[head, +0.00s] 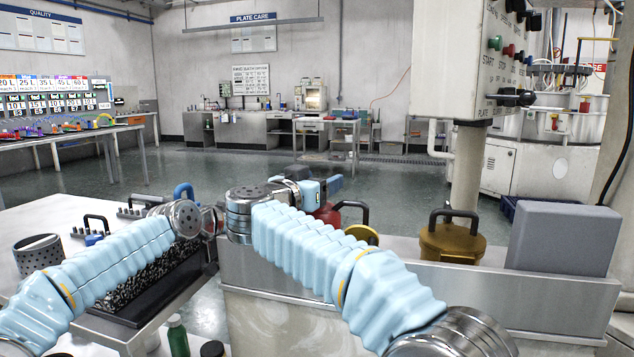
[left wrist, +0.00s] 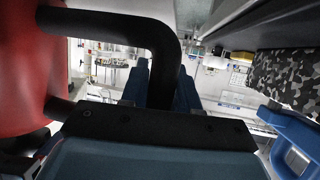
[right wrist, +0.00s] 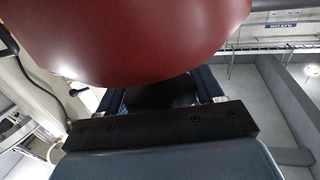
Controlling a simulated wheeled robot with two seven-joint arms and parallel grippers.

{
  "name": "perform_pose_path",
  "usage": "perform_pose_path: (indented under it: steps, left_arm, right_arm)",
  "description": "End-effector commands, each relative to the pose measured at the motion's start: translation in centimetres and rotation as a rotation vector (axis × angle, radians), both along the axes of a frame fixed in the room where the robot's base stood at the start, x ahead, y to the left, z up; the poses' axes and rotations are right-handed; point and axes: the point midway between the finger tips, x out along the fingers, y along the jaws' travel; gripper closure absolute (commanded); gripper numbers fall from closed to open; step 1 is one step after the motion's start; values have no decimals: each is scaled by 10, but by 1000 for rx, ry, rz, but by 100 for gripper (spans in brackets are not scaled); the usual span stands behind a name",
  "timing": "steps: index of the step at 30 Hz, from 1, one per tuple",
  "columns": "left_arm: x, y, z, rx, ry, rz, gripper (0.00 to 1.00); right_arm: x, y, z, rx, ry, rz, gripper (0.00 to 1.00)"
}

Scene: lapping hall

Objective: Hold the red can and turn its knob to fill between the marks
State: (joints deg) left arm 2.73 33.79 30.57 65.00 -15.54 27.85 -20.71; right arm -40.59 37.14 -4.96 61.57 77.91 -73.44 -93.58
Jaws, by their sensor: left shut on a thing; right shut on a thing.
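The red can (left wrist: 25,65) fills the left of the left wrist view, with its black handle (left wrist: 165,40). My left gripper (left wrist: 163,85) is shut on that handle. In the right wrist view, the can's rounded red body (right wrist: 140,40) covers the top. My right gripper (right wrist: 162,92) is shut on a dark piece close to the can, apparently its knob, mostly hidden. In the head view, my right gripper (head: 325,187) is above a red patch (head: 326,214); my right arm hides much of that area. The marks and fill level are not visible.
An ochre can (head: 452,242) and a grey block (head: 562,238) stand on the ledge at right. A yellow piece (head: 362,234) shows beside my right arm. A speckled block (head: 152,282) lies below my left arm. A perforated cup (head: 38,254) stands at left.

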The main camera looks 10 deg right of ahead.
Motion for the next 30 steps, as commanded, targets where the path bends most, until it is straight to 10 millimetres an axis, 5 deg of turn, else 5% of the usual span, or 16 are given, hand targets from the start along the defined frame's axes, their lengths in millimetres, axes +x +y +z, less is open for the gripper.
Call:
perform_pose_path:
  steps: [17, 18, 21, 30]
  left_arm:
    - [0, 0, 0, 0, 0, 0, 100]
    - [0, 0, 0, 0, 0, 0, 100]
    - [0, 0, 0, 0, 0, 0, 100]
    - [0, 0, 0, 0, 0, 0, 100]
  right_arm:
    - [-1, 0, 1, 1, -1, -42, 65]
    - [-1, 0, 1, 1, -1, -41, 30]
    - [-1, 0, 1, 1, -1, -41, 14]
    - [-2, 0, 0, 1, 0, -41, 13]
